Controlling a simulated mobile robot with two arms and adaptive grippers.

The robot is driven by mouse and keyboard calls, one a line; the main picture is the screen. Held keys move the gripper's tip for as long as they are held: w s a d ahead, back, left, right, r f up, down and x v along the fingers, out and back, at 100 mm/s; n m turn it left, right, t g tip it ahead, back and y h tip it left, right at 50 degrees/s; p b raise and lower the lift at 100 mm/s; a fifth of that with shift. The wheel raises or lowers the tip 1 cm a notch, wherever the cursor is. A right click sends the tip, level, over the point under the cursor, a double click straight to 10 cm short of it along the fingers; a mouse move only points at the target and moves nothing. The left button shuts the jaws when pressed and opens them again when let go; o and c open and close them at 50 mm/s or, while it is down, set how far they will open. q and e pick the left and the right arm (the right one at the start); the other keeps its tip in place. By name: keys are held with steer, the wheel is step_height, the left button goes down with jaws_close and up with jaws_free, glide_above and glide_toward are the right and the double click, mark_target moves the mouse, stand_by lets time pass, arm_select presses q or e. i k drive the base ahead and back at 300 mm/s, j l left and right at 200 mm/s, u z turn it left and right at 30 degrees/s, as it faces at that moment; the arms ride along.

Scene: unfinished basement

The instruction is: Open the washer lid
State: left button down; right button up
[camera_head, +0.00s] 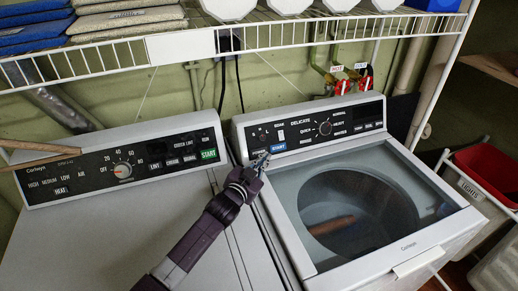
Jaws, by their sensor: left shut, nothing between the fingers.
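The washer (290,235) is the white machine at right, with a black control panel (350,118) at its back. Its lid (385,150), a dark glass pane in a light frame, lies flat and shut on top. The round drum opening shows through the glass. A pale tab (418,263) sticks out at the lid's front edge. My left gripper (263,160) is shut and empty, near the lid's back-left corner, by the blue START button (278,147); I cannot tell whether it touches. My purple left arm crosses the gap between the machines. My right gripper is not in view.
A second white machine (90,240) with a dial panel stands close at left. A white wire shelf (180,48) with folded cloths and white containers hangs above both. Hoses and red valves (341,87) are behind the washer. A red bin (490,170) is at right.

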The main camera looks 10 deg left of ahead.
mark_target(406, 256)
steer(key=k+l, duration=1.25)
